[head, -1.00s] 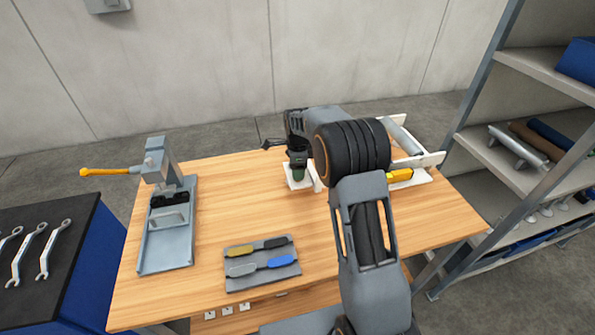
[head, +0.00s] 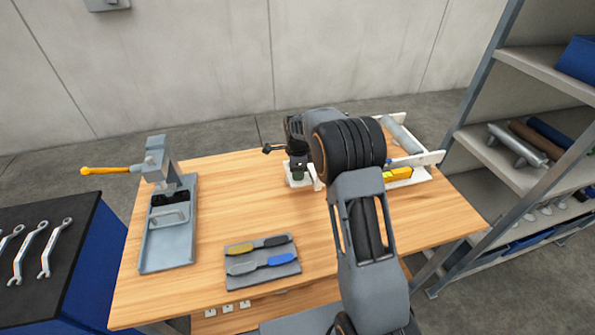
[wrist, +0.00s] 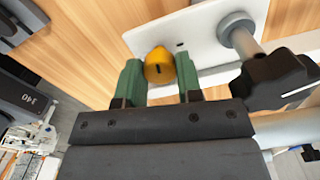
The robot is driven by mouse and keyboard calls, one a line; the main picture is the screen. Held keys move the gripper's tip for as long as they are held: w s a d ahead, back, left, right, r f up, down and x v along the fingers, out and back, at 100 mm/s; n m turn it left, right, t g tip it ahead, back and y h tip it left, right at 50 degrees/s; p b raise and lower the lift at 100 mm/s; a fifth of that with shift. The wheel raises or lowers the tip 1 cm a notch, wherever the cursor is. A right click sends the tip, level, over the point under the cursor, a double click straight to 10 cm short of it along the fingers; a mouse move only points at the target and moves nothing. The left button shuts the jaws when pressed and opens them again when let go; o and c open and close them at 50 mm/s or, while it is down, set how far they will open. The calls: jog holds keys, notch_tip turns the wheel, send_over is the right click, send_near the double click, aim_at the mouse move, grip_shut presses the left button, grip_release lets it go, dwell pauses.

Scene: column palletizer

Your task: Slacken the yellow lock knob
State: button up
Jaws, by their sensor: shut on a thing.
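The yellow lock knob (wrist: 160,66) shows in the wrist view as a small rounded cap with a dark slot on its face. It sits at the white plate (wrist: 205,32), between the green fingers of my gripper (wrist: 161,80). My gripper is shut on the knob, with the left finger close against it; a narrow gap seems to show on the right. In the head view my gripper (head: 298,172) points down at the white fixture at the back of the bench, and the knob is hidden there.
A grey post and black handle (wrist: 275,78) stand close to the right of my gripper. A yellow block (head: 397,174) lies in the white frame to the right. A press with a yellow lever (head: 105,171) and a grey tool tray (head: 262,270) stand on the wooden bench, whose middle is clear.

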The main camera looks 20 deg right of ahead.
jog(key=shift+c, duration=1.1)
jog(key=shift+f+n+b, duration=0.1)
jog(key=shift+n+b, duration=0.2)
jog(key=shift+b, duration=0.05)
jog(key=shift+n, duration=0.5)
jog(key=o, duration=0.9)
jog(key=shift+o, duration=0.2)
notch_tip(320, 180, up, 14)
jog(key=b, duration=0.1)
jog(key=shift+b, duration=0.4)
